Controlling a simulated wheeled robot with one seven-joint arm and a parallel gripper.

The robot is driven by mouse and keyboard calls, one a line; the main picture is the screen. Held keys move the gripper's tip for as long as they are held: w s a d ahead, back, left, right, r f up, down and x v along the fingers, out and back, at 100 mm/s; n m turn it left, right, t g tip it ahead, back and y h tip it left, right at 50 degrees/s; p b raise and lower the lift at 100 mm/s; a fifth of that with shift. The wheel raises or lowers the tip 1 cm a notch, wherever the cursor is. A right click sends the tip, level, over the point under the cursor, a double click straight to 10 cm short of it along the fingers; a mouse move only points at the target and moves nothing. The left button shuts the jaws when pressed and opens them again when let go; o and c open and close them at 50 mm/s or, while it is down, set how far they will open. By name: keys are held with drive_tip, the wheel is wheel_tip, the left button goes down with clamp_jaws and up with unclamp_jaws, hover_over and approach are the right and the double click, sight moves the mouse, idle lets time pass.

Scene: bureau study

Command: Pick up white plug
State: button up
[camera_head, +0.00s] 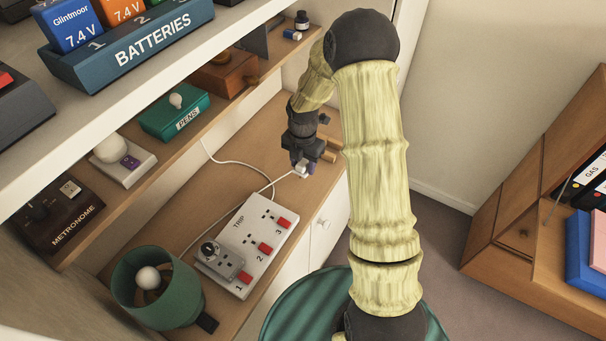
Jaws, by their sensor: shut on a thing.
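My gripper (301,166) points down over the wooden shelf, beyond the far end of a white power strip. It is shut on the white plug (300,171), of which only a small part shows below the jaws. A white cord runs left from the plug. The white power strip (249,239), marked TRIP, has sockets numbered 1, 2 and 3 with red switches. A grey plug-in unit with a black dial (220,262) sits at socket 1. Sockets 2 and 3 are bare. I cannot tell whether the plug touches the shelf.
A green lamp (155,287) with a white bulb stands at the near left of the shelf. A narrower shelf above holds a metronome box (55,217), a green PENS box (175,117) and a brown wooden box (226,73). A wooden cabinet (540,215) stands at right.

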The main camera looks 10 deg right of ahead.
sight(303, 163)
wheel_tip(303, 163, up, 3)
drive_tip(key=shift+r, duration=0.1)
drive_tip(key=shift+w, duration=0.1)
idle(0.4)
